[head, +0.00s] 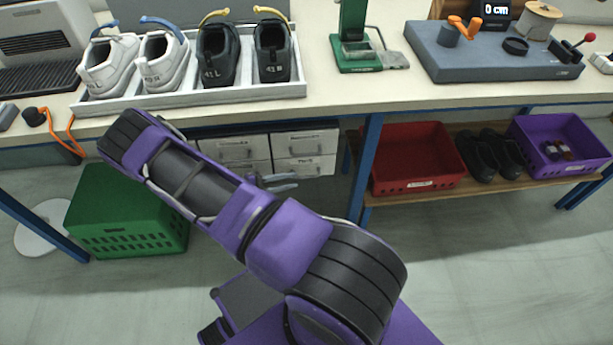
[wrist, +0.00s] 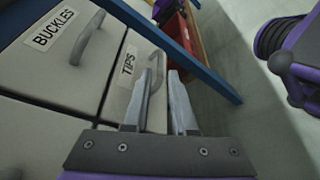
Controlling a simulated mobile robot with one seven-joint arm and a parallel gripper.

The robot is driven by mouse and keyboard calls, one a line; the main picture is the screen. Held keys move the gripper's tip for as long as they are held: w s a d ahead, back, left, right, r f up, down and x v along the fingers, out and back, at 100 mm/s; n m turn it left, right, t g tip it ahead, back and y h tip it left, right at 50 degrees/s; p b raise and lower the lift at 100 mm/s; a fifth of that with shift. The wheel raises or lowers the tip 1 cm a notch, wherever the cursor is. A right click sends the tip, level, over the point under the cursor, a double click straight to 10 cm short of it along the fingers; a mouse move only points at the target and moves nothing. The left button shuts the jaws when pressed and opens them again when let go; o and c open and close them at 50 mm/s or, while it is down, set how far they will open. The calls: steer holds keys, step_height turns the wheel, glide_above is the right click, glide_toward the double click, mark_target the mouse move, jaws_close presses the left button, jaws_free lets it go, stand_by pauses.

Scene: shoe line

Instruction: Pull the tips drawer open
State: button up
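The tips drawer (wrist: 122,88) has a pale grey front, a white TIPS label and a grey bow handle (wrist: 157,72). Its front looks flush with the buckles drawer (wrist: 75,50) beside it in the wrist view. My gripper (wrist: 161,75) is open, its two fingers apart, close to the tips handle. In the head view my gripper (head: 294,180) is in front of the drawer unit (head: 272,147) under the bench, partly behind my arm.
A blue bench leg (head: 365,165) stands right of the drawers, close by in the wrist view (wrist: 190,50). A green crate (head: 125,215) is at left. Red (head: 420,180) and purple (head: 545,165) bins sit on a low shelf at right. Open floor lies in front.

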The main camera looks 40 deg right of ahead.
mark_target(306, 176)
steer(key=x, duration=0.6)
steer(key=shift+d, duration=0.1)
steer(key=shift+c, duration=0.3)
jaws_close()
stand_by(1.0)
